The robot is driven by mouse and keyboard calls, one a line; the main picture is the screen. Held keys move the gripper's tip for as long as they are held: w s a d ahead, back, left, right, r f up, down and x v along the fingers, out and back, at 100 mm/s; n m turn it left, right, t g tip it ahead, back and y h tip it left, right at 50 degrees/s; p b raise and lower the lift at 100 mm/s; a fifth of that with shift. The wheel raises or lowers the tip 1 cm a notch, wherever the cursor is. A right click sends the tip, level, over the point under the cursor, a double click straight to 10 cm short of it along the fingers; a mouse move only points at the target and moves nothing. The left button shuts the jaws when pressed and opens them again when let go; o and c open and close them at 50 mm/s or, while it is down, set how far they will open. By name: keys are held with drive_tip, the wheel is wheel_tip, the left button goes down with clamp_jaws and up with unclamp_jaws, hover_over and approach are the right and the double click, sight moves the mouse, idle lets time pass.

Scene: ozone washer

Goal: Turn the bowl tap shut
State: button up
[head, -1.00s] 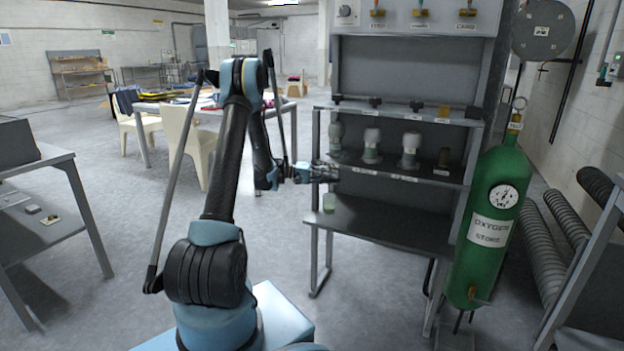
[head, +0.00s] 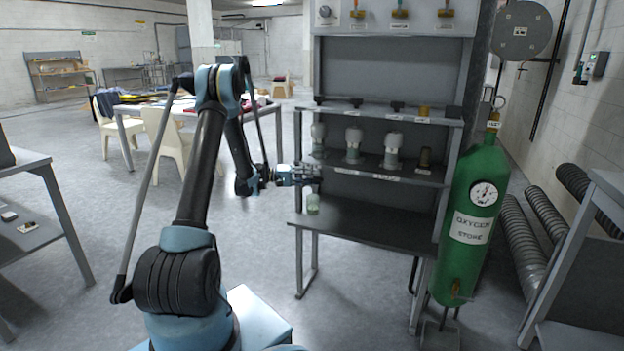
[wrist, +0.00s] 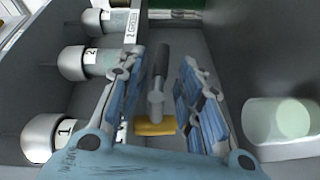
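A lever tap with a dark handle and grey stem on a brass-coloured base (wrist: 156,95) shows in the wrist view. I cannot read a label on it, so I cannot tell for sure that it is the bowl tap. My gripper (wrist: 172,72) is open, with one blue-padded finger on each side of the lever. Gaps show between the lever and both fingers. In the head view my gripper (head: 312,174) is at the left end of the bench unit, above the lower worktop, and the lever cannot be made out there.
Numbered jars (wrist: 88,62) stand at the left of the wrist view. A pale green cup (head: 313,204) sits on the worktop (head: 370,225) just below my gripper. A green oxygen cylinder (head: 470,255) stands at the bench's right. Open floor lies left of the bench.

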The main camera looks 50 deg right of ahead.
drive_tip(key=shift+s, duration=0.1)
drive_tip(key=v, duration=0.8)
idle(0.3)
